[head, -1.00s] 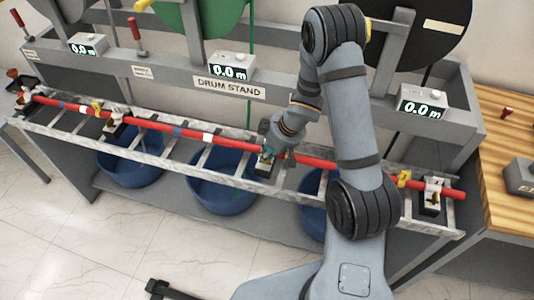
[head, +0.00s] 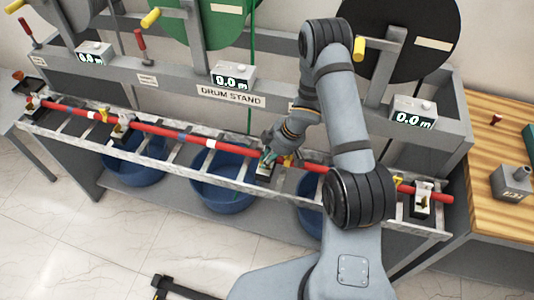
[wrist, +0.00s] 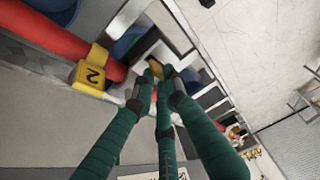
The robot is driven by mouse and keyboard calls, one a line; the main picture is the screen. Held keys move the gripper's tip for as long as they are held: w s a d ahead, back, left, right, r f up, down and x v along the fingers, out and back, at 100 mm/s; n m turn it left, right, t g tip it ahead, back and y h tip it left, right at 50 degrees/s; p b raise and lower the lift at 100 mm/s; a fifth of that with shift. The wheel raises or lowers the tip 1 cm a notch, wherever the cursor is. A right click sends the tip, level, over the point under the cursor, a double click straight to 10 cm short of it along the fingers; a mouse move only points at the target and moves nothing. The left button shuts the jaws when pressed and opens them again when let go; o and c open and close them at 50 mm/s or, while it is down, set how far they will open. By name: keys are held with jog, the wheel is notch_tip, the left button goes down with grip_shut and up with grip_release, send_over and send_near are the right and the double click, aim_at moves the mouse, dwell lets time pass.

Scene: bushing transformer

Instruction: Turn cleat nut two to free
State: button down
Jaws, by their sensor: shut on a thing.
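A red cable (head: 180,133) runs along the metal ladder tray, held by several cleats. My gripper (head: 267,154) is at the middle cleat (head: 264,171), with its green fingers pointing down onto it. In the wrist view, the three green fingers of my gripper (wrist: 158,82) close together around a small yellow nut (wrist: 167,71). The fingertips hide part of the nut and most of the cleat under it. A yellow tag marked 2 (wrist: 91,76) is on the red cable, to the left of the fingers and apart from them.
The drum stand (head: 232,96) with several drums and 0.0 m counters stands behind the tray. Blue tubs (head: 222,185) sit below it. Another cleat (head: 421,198) is at the tray's right end. A wooden bench (head: 490,150) stands at the right.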

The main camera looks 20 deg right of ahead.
jog(key=c, duration=1.8)
grip_release()
jog(key=shift+o, duration=0.2)
jog(key=shift+r, duration=0.1)
jog(key=v, duration=1.2)
jog(key=shift+s+f, duration=0.1)
jog(key=shift+f, duration=0.1)
